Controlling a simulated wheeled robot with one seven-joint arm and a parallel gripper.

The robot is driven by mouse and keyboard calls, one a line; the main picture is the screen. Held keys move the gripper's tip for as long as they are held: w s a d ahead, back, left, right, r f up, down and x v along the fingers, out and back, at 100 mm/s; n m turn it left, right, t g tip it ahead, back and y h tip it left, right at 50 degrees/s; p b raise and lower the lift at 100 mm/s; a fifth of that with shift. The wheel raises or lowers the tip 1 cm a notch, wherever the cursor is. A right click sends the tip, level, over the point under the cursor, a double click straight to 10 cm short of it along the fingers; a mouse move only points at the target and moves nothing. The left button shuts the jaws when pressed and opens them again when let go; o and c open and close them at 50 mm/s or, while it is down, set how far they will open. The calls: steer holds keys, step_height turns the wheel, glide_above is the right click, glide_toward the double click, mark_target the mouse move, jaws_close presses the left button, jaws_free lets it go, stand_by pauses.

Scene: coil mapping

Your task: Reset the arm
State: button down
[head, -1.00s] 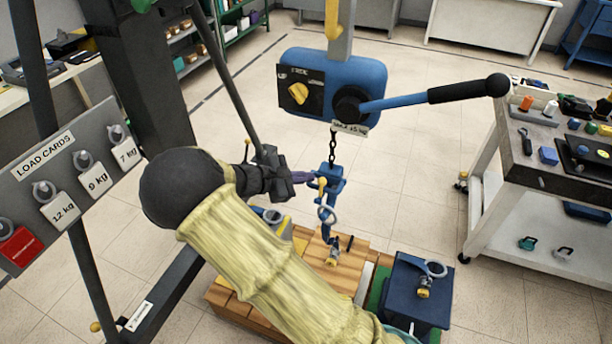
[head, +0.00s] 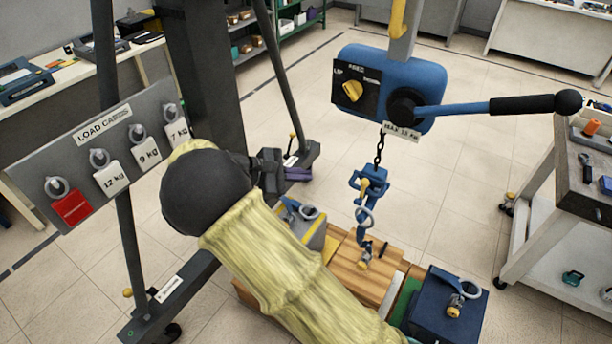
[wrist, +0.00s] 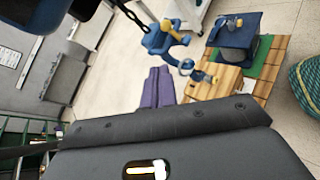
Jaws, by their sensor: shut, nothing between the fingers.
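My gripper (head: 298,174) is at the end of my sleeved arm, left of the hanging blue hook (head: 370,185) and apart from it in the head view. Its purple fingers are together and empty; they also show in the wrist view (wrist: 158,88). The hook hangs on a chain under the blue lever hoist (head: 385,88), whose long lever points right. A ring hangs at the hook, above a wooden block (head: 362,285). My arm hides part of the wooden platform.
A load cards board (head: 110,150) with a red card and several kg cards hangs at left by the dark frame posts. A dark blue block (head: 440,305) with a ring stands right of the wood. A cart (head: 560,220) stands at right. Floor between hoist and cart is clear.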

steer(key=shift+d, duration=0.15)
steer(key=s+d+f+m+g+y, duration=0.2)
steer(key=s+d+m+g+y, duration=0.1)
steer(key=d, duration=0.5)
steer(key=s+d+r+m+y+p, duration=0.1)
steer(key=s+d+m+y, duration=0.3)
steer(key=s+m, duration=0.2)
steer(key=s+d+r+m+t+y+p, duration=0.1)
steer(key=s+d+r+m+y, duration=0.1)
steer(key=s+d+m+y, duration=0.2)
steer(key=s+m+y, duration=0.1)
steer(key=s+m, duration=0.2)
steer(key=s, duration=0.3)
steer(key=shift+r+y, duration=0.2)
steer(key=shift+y, duration=0.1)
steer(key=shift+w, duration=0.1)
